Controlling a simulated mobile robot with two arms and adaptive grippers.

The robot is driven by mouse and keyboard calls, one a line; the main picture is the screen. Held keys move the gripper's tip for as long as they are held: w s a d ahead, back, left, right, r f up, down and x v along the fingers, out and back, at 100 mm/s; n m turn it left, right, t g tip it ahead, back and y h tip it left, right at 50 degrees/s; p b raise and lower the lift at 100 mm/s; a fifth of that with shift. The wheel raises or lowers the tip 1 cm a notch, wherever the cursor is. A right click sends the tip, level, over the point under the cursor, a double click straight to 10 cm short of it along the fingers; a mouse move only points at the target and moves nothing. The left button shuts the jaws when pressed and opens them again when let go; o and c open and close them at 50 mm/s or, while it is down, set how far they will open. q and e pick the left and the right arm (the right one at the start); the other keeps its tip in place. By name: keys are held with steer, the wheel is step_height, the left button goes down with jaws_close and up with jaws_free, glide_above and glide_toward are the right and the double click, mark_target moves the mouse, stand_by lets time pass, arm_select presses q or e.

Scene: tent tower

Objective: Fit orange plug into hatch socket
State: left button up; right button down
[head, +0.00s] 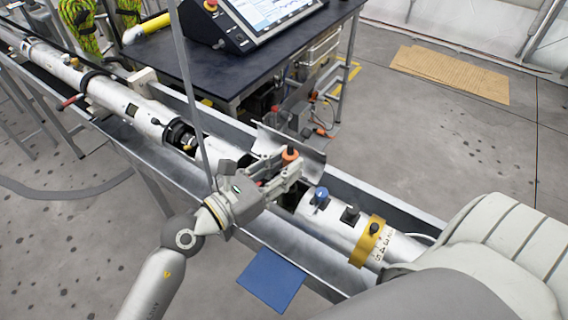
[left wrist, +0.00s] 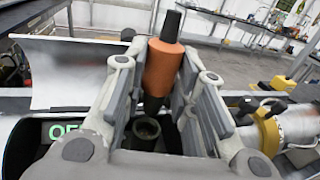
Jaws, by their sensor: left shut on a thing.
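My left gripper (head: 283,173) is shut on the orange plug (head: 290,154), over the long trough. In the left wrist view the plug (left wrist: 163,68) stands nearly upright between the fingers, with a black top and black lower end. A dark round socket (left wrist: 147,128) shows just below that lower end, close to it and nearer the wrist. I cannot tell whether they touch. In the head view the gripper hides the socket. My right gripper is not in view.
A white tube section with a blue cap (head: 321,196) and a gold collar (head: 369,241) lies in the trough to the right. Another white tube (head: 130,108) lies to the left. A blue plate (head: 271,279) juts out in front. A dark table (head: 262,62) with a monitor stands behind.

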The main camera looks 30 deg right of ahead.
arm_select(q)
steer(key=shift+f+b, duration=0.45)
steer(key=shift+f, duration=0.45)
stand_by(1.1)
steer(key=shift+f+b, duration=1.05)
steer(key=shift+f, duration=0.3)
steer(key=o, duration=1.1)
